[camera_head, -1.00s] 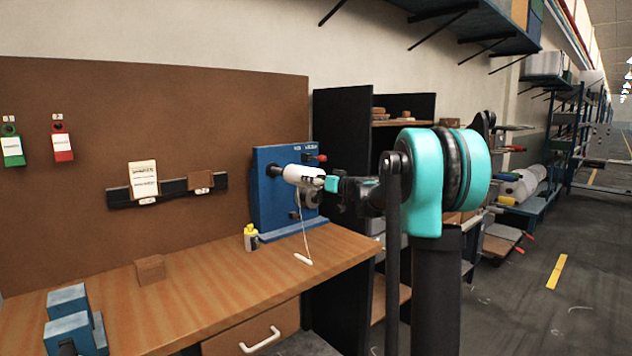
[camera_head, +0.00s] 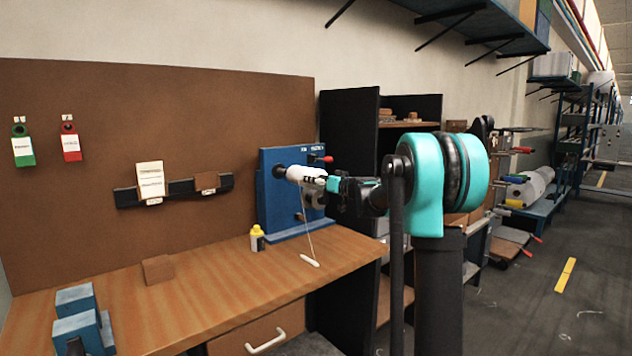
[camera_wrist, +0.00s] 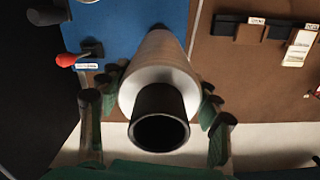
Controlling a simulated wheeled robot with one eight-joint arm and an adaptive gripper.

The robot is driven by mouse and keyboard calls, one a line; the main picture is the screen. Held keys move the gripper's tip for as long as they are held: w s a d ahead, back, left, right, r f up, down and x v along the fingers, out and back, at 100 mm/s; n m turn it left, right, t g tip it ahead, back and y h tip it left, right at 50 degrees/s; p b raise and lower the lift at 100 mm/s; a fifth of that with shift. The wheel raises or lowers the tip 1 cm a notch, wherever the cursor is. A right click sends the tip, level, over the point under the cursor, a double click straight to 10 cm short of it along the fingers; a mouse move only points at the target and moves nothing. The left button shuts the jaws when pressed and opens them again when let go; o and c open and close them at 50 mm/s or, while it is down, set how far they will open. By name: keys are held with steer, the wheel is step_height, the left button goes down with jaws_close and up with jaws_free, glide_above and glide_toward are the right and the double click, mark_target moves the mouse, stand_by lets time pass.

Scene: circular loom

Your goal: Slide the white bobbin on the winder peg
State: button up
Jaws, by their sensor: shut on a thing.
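The white bobbin (camera_head: 309,176) is held level in front of the blue winder (camera_head: 270,210), its far end at the dark round peg base (camera_head: 279,171). I cannot tell how far the bobbin is over the peg. My gripper (camera_head: 325,182) is shut on the bobbin's near part. In the wrist view the white bobbin (camera_wrist: 160,62) lies between the gripper's fingers (camera_wrist: 160,90), with its dark hollow end facing the camera. The peg is hidden behind the bobbin there. The winder's blue panel (camera_wrist: 118,22) shows beyond.
A red-tipped lever (camera_head: 326,159) sticks out at the winder's upper right. A thread hangs to a small white handle (camera_head: 309,262). A yellow-capped bottle (camera_head: 257,238) stands left of the winder. A brown block (camera_head: 158,269) and blue blocks (camera_head: 78,318) stand on the wooden bench (camera_head: 215,290).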

steer(key=shift+w+a, duration=0.1)
steer(key=shift+x, duration=2.35)
steer(key=shift+w+a, duration=0.15)
steer(key=shift+w, duration=0.1)
steer(key=o, duration=2)
steer(key=shift+c, duration=0.2)
steer(key=v, duration=1.2)
steer(key=shift+f, duration=0.1)
